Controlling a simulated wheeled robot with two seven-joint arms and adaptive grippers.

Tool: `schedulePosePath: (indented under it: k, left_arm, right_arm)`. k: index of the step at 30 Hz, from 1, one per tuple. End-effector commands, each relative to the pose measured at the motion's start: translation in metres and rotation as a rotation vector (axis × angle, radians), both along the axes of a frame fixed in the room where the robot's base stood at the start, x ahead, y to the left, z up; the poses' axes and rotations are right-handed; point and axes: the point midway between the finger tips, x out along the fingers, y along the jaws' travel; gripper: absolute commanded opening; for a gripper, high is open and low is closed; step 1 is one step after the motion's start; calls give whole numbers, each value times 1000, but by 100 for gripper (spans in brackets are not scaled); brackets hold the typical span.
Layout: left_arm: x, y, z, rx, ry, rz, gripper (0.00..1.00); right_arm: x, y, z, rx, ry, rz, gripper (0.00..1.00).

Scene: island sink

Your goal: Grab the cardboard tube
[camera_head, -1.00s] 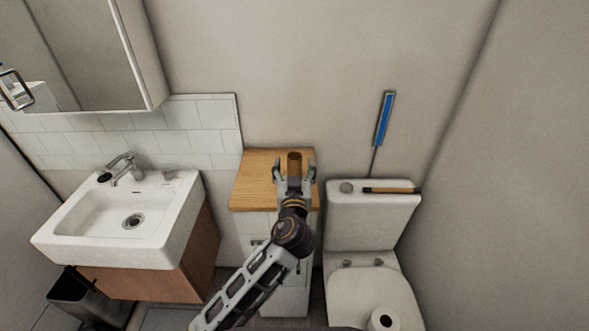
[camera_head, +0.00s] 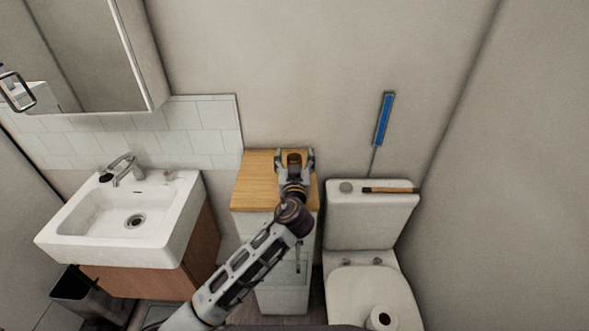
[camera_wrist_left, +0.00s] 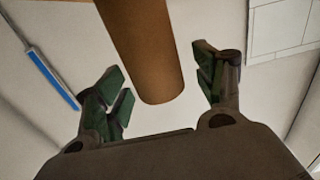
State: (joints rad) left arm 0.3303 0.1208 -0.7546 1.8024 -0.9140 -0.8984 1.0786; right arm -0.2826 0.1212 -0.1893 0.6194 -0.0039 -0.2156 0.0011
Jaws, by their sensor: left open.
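The cardboard tube (camera_head: 294,156) is a plain brown cylinder at the wooden top of the narrow cabinet, mostly hidden by my gripper in the head view. In the left wrist view the tube (camera_wrist_left: 143,45) comes down from the top edge, its rounded end between the two fingers. My left gripper (camera_head: 295,159) is open, its fingers on either side of the tube. In the wrist view, gaps show between the tube and both green-padded fingers. My right gripper is not in view.
The wooden cabinet top (camera_head: 256,181) is bare on its left side. The sink (camera_head: 120,222) stands to the left, the toilet cistern (camera_head: 370,213) to the right. A blue-handled tool (camera_head: 383,119) leans on the wall behind the cistern. A toilet roll (camera_head: 381,318) sits on the toilet lid.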

Motion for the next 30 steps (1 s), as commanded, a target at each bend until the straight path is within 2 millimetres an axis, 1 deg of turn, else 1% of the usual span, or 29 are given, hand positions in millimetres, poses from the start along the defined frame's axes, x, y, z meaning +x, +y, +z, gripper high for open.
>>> schedulePosePath:
  k: [6,14,22,23,30]
  left_arm:
    - [1,0,-1,0,1,0,70]
    - [1,0,-1,0,1,0,70]
    - [0,0,0,0,1,0,36]
    - [0,0,0,0,1,0,34]
    - [0,0,0,0,1,0,34]
  right_arm:
    - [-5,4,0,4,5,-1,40]
    - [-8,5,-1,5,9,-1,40]
    - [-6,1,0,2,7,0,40]
    - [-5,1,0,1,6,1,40]
    - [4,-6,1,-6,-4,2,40]
